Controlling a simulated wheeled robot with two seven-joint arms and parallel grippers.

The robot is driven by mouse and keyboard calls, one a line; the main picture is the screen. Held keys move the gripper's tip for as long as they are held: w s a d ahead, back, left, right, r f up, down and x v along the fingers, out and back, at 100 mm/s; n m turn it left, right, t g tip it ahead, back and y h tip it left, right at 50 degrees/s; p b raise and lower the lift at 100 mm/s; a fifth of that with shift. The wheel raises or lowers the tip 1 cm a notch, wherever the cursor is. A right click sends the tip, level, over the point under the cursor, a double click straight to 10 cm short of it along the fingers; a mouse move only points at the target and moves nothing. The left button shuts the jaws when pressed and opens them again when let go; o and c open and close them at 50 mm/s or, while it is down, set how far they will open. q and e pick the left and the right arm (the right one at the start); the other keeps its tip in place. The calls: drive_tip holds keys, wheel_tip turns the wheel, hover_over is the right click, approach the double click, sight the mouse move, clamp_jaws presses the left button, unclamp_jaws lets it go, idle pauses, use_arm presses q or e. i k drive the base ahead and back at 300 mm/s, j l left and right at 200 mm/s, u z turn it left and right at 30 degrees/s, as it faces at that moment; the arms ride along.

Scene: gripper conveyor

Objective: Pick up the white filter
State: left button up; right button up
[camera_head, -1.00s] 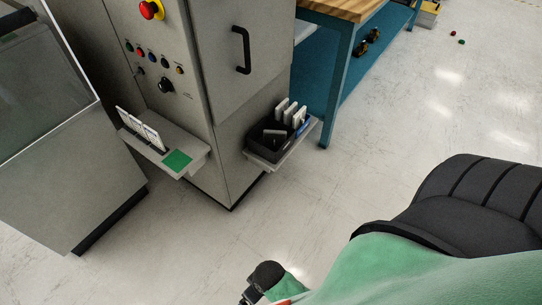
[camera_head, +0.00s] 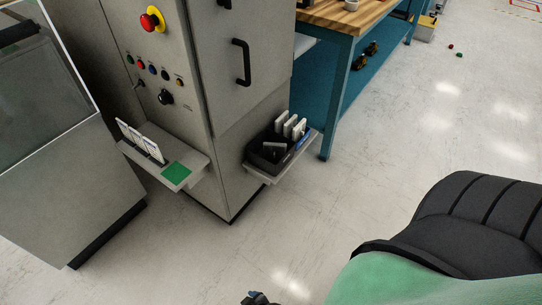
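Several white flat pieces (camera_head: 290,124), which look like the filters, stand upright in a black bin (camera_head: 264,159) on a small shelf at the cabinet's right side. A dark flat piece (camera_head: 273,149) lies in the same bin. More white panels (camera_head: 140,141) stand in a slotted shelf on the cabinet's front left. A dark tip of a gripper (camera_head: 258,298) shows at the bottom edge, well below and apart from the bin; which gripper it is and whether it is open cannot be told.
A green square (camera_head: 176,173) marks the left shelf (camera_head: 196,163). The grey cabinet (camera_head: 222,178) has buttons and a black handle (camera_head: 241,62). A blue workbench (camera_head: 334,112) stands behind the bin. The middle floor is clear.

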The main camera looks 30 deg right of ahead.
sight(299, 131)
drive_tip(key=k+z, duration=0.1)
drive_tip(key=z, duration=1.15)
